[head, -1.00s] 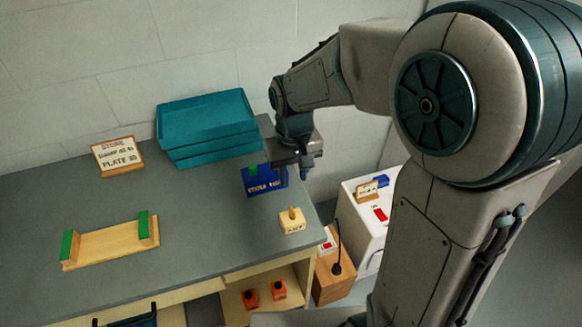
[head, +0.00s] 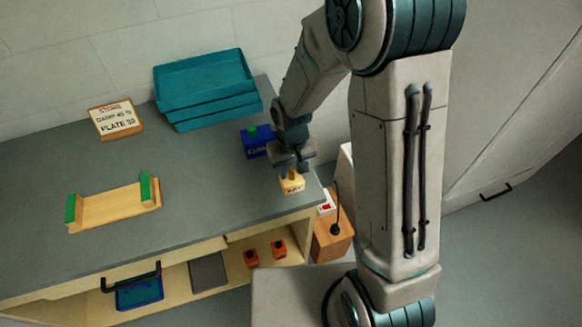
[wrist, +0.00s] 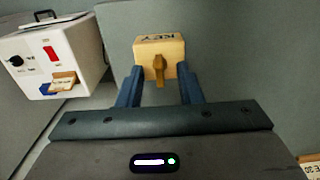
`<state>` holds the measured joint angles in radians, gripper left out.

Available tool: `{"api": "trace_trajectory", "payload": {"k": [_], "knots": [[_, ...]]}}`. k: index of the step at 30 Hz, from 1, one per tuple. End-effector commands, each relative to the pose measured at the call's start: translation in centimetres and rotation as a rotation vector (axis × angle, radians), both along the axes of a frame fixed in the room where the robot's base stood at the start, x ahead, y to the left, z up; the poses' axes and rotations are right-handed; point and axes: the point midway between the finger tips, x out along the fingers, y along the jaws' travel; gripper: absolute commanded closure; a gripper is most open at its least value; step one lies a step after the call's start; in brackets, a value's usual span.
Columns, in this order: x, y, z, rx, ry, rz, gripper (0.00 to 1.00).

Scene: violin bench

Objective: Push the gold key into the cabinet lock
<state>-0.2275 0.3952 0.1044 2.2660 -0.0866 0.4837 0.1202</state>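The gold key (wrist: 159,70) stands upright in a small pale wooden block (wrist: 143,47) lettered KEY. In the head view the block (head: 293,186) sits near the bench's right front corner. My gripper (wrist: 159,82) is open and empty, with one finger on either side of the key in the wrist view. In the head view my gripper (head: 290,168) is just above the block. I cannot tell whether the fingers touch the key. I cannot make out the cabinet lock in either view.
Teal stacked trays (head: 205,90) and a sign (head: 116,118) stand at the back of the bench (head: 215,200). A blue box (head: 256,141) is close behind my gripper. A wooden cradle (head: 113,207) lies left. A white box (wrist: 50,55) with a red switch stands beyond the bench.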

Motion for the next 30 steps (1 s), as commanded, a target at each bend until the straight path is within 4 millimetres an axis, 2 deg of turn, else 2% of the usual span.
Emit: {"api": "trace_trajectory", "payload": {"k": [8,9,12,13,30], "knots": [[-0.01,-0.01,-0.20,0.000,0.000,0.000,0.67],[-0.02,-0.02,-0.20,0.000,0.000,0.000,0.70],[-0.02,-0.02,-0.19,0.000,0.000,0.000,0.98],[-0.02,-0.02,-0.19,0.000,0.000,-0.001,1.00],[-0.01,0.00,-0.15,0.000,0.000,0.000,1.00]]}}
